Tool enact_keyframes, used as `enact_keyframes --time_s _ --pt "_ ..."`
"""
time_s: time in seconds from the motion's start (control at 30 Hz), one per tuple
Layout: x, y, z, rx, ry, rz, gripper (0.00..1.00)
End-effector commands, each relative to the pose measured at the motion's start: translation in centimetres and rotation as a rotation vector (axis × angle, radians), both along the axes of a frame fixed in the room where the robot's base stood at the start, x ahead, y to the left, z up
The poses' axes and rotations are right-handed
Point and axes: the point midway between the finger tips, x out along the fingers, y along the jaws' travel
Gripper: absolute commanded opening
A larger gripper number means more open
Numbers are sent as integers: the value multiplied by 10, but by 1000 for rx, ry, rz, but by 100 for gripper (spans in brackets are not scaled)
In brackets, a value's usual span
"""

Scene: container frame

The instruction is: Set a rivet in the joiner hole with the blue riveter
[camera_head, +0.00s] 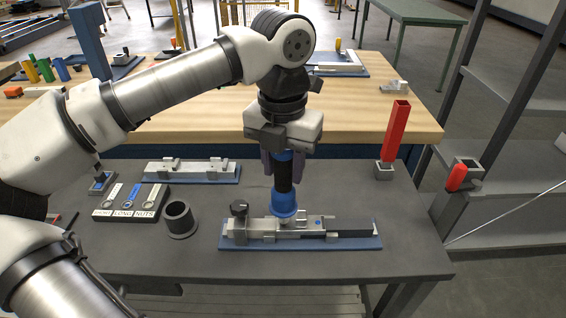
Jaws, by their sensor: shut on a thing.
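The blue riveter (284,203) has a black middle and blue ends, and it stands upright in my gripper (283,168). My gripper points down and is shut around its upper part. The riveter's lower end is over the grey metal joiner (300,225), which lies in a fixture on a blue base plate (300,244). I cannot tell whether the tip touches the joiner. Any hole under the tip is hidden. A small blue spot (318,221) shows on the joiner just right of the tip. A dark bar extends to the right, and a dark knob clamp (239,209) stands at the left.
A grey cup (180,219) and a labelled tray (131,215) are at left. A second blue-based fixture (193,172) lies behind. A red tool (397,130) stands in a holder at back right. A wooden bench (375,125) is behind. The grey table's right front is clear.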

Motion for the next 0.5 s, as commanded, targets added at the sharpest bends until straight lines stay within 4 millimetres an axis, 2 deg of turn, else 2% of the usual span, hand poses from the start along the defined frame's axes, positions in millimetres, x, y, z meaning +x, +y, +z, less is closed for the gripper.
enact_keyframes --time_s 0.2,0.5 --pt "0 0 -5 0 1 0 10" --pt "0 0 1 1 2 0 10"
